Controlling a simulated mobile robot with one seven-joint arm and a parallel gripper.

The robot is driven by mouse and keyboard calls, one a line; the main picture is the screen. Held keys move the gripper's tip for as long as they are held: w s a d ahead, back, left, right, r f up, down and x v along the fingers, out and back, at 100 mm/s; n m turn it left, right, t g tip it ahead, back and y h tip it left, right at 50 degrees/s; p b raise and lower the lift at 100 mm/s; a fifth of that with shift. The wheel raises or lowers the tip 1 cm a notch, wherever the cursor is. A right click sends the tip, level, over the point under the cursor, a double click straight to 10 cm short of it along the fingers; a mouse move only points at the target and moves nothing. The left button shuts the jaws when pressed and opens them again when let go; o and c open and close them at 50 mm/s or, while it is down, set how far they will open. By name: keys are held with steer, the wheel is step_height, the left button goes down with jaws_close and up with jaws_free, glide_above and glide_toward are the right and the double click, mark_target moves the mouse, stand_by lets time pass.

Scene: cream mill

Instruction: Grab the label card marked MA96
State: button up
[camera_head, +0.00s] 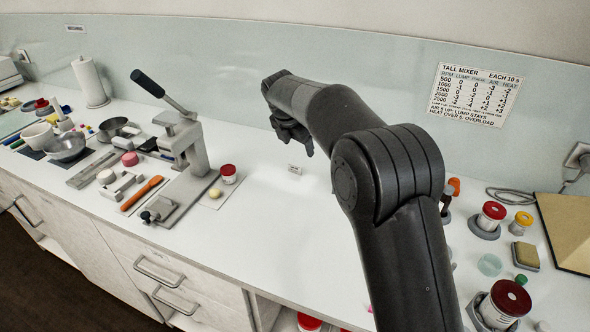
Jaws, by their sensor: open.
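A small white card (295,169) with a dark mark stands on the white counter near the middle of the view. Its print is too small to read, so I cannot tell whether it says MA96. My gripper (297,144) is open, with its fingers pointing down. It appears just above the card in the picture and apart from it. Nothing shows between its fingers.
Counter around the card is clear.

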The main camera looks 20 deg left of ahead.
mark_target(294, 166)
steer(key=a+f, duration=0.1)
steer(key=f, duration=0.1)
steer(key=w+a+f+n, duration=0.1)
steer(key=f, duration=0.1)
steer(key=a+f+n, duration=0.1)
steer(key=f, duration=0.2)
steer(key=shift+w+a, duration=0.2)
steer(key=shift+w, duration=0.15)
steer(key=x, duration=0.6)
steer(key=shift+w+r, duration=0.1)
steer(key=shift+w, duration=0.2)
steer(key=shift+c, duration=0.5)
steer(key=c, duration=1)
